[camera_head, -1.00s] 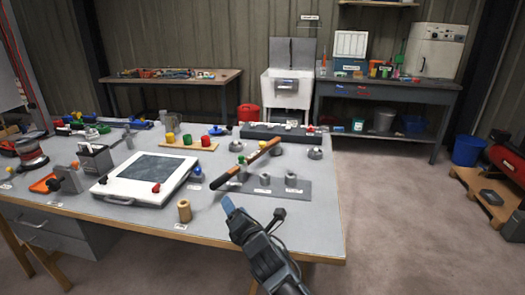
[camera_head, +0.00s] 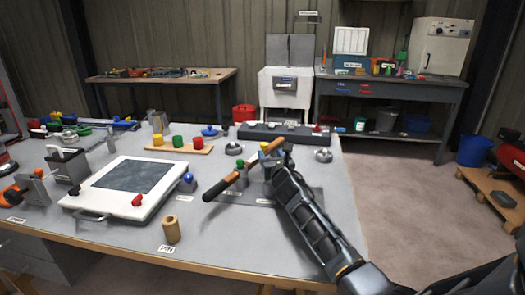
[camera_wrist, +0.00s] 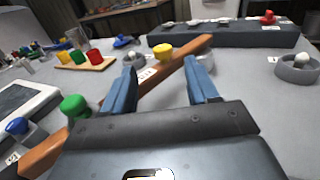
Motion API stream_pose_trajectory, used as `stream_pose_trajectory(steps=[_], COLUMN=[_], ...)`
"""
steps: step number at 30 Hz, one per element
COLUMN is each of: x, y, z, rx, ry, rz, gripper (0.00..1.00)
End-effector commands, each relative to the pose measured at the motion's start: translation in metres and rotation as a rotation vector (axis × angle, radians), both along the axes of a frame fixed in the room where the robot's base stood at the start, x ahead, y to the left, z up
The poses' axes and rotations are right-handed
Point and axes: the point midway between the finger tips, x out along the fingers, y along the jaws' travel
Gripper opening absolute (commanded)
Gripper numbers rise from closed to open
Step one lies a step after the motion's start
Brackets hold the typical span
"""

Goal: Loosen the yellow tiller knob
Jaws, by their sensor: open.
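A brown wooden tiller (camera_head: 221,188) lies slanted over a grey plate near the table's right end. The wrist view shows its wooden bar (camera_wrist: 181,57) running from lower left to upper right. A yellow knob (camera_wrist: 162,51) sits at the bar's far part, and it also shows in the head view (camera_head: 265,146). A green knob (camera_wrist: 75,105) is at its near part. My gripper (camera_wrist: 162,72) is open, with its blue fingers apart on either side of the bar. The yellow knob appears ahead of the fingertips, between them in the picture; contact cannot be told.
A wooden board (camera_head: 183,147) with red, green and yellow knobs stands to the left. A white framed panel (camera_head: 98,207) and a wooden cylinder (camera_head: 171,231) are on the near table. A dark rail (camera_head: 285,132) lies behind the tiller, with a round grey cup (camera_wrist: 297,68) at right.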

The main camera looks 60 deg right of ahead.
Motion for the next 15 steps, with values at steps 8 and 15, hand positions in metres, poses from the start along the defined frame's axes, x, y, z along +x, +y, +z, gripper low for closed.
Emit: stream_pose_trajectory(steps=[8,15], x=[0.011,0.036], y=[-0.013,-0.037], z=[-0.007,-0.008], rx=[-0.011,-0.010], ry=[0.008,0.007], rz=[-0.001,-0.002], gripper=[0.59,0.59])
